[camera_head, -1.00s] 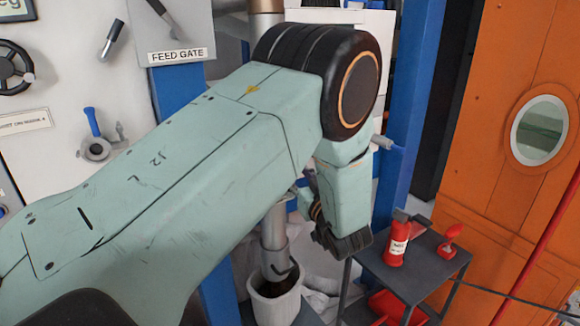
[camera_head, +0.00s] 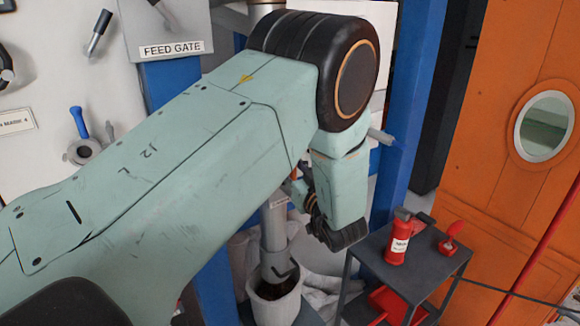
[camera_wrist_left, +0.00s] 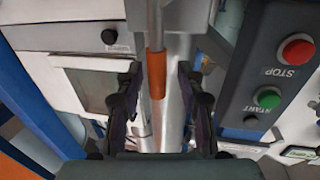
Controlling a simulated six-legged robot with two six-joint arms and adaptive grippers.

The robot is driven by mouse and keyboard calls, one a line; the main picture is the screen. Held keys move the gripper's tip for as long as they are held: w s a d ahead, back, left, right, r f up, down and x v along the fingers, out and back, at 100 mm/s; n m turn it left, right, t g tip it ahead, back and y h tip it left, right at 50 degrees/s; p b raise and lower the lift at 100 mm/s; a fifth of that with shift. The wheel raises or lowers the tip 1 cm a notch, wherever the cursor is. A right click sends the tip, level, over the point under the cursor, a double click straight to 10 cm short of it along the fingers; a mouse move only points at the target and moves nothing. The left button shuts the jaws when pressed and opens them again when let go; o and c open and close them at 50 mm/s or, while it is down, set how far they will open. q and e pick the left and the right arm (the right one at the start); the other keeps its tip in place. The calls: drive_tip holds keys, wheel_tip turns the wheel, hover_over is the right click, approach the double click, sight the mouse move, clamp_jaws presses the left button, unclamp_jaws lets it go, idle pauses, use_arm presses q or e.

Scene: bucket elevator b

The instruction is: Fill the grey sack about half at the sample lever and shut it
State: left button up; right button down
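My left gripper (camera_wrist_left: 157,78) is open in the left wrist view, with a finger on each side of a rod with an orange sleeve (camera_wrist_left: 156,75), which looks like the sample lever's handle. Gaps show beside the sleeve, so the fingers do not appear to grip it. In the head view my left arm crosses the picture and hides most of the gripper and lever. A grey vertical spout (camera_head: 274,235) comes down behind the arm. Below it stands an open pale grey sack (camera_head: 275,312) with dark material inside; its fill level is hard to judge. My right gripper is out of view.
A dark side table (camera_head: 385,272) with a red bottle (camera_head: 398,240) and a red scoop-like object (camera_head: 450,240) stands right of the sack. A blue post (camera_head: 405,130) rises behind it. A control box with a red STOP button (camera_wrist_left: 297,50) is beside the gripper.

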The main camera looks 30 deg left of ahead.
use_arm(q)
drive_tip(key=shift+w+f, duration=0.1)
drive_tip(key=shift+w, duration=0.15)
drive_tip(key=shift+d, duration=0.1)
drive_tip(key=shift+c, duration=0.3)
drive_tip(key=shift+s, duration=0.25)
drive_tip(key=c, duration=0.5)
drive_tip(key=shift+w, duration=0.1)
clamp_jaws()
